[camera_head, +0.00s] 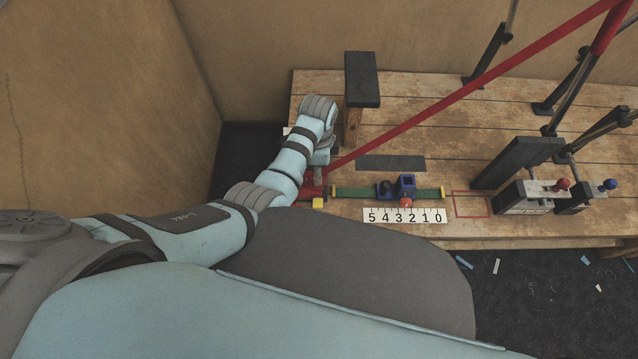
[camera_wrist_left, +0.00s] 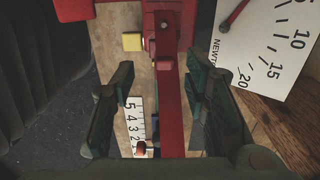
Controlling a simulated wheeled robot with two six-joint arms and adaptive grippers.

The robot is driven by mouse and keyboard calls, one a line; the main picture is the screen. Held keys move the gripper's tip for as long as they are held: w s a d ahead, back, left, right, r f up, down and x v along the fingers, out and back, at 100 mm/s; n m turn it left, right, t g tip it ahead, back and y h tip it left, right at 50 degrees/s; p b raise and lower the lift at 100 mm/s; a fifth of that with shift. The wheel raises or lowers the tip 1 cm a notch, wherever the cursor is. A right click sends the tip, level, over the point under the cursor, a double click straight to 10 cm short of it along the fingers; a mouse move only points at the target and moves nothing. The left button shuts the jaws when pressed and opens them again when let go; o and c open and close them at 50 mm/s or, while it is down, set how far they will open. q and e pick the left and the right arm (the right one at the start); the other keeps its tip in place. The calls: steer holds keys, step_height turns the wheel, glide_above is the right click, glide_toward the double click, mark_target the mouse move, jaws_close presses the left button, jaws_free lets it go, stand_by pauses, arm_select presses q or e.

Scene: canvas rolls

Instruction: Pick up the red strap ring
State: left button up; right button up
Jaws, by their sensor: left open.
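The red strap (camera_head: 470,83) runs as a taut diagonal band from the upper right down to the left part of the bench, ending behind my left wrist in the head view. In the left wrist view a long red band (camera_wrist_left: 172,110) runs between my fingers, below a red block with a bolt (camera_wrist_left: 164,38). I cannot clearly pick out the ring itself. My left gripper (camera_wrist_left: 160,63) is open, with its dark green fingers on either side of the red band and nothing clamped. In the head view my wrist mostly hides it. My right gripper is not in view.
A number strip (camera_head: 404,215) and a green rail with a blue slider (camera_head: 406,187) lie right of my left gripper. A black-topped post (camera_head: 362,80) stands close behind. A dial card (camera_wrist_left: 270,45) is near the right finger. Clamps (camera_head: 530,195) stand farther right.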

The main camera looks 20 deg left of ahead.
arm_select(q)
steer(key=f+b, duration=0.1)
steer(key=f, duration=0.1)
steer(key=f+b, duration=0.1)
steer(key=f, duration=0.1)
steer(key=f+b, duration=0.1)
steer(key=f, duration=0.1)
steer(key=shift+w+b, duration=0.25)
steer(key=shift+b, duration=0.05)
steer(key=shift+r, duration=0.15)
steer(key=shift+c, duration=0.6)
jaws_close()
step_height(320, 180, up, 10)
steer(key=p, duration=0.6)
steer(key=shift+r, duration=0.1)
